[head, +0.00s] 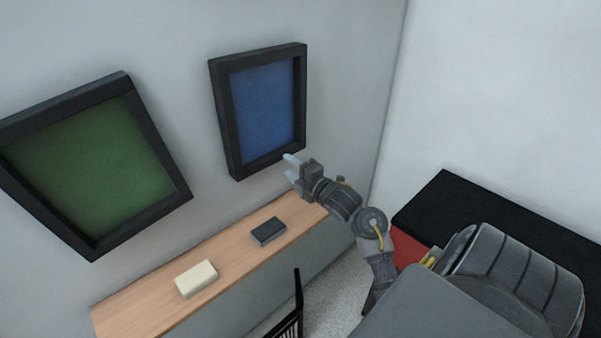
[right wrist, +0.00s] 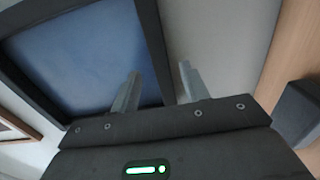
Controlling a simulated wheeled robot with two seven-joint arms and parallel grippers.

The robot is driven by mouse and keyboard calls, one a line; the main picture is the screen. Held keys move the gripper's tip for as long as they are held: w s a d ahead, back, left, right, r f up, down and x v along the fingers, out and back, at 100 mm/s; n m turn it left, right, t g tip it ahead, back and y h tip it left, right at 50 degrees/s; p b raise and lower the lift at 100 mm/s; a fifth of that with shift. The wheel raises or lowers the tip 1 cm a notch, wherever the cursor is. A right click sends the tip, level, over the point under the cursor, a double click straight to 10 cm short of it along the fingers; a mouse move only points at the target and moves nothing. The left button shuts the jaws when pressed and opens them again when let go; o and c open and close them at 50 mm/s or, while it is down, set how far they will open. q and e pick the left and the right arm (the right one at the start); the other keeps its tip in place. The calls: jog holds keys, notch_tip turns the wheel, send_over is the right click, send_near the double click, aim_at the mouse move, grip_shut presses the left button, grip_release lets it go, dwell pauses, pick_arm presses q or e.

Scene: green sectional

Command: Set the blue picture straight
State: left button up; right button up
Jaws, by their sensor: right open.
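The blue picture (head: 265,105), with a thick black frame, hangs on the grey wall and looks a little tilted in the head view. My right gripper (head: 290,167) is open at the lower right part of its frame. In the right wrist view, the two fingers (right wrist: 158,85) appear on either side of one dark frame bar (right wrist: 153,45), one over the blue panel (right wrist: 75,55) and one over the wall. I cannot tell whether they touch the frame. My left gripper is not in view.
A green picture (head: 95,165) hangs clearly tilted at the left. Below is a wooden shelf (head: 140,305) with a cream block (head: 196,279) and a dark block (head: 268,231). A black-topped piece with a red part (head: 470,205) stands at right. A black chair-like object (head: 297,300) is below.

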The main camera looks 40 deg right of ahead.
jog(key=s, duration=0.5)
jog(key=shift+a+b, duration=0.1)
jog(key=shift+b, duration=0.3)
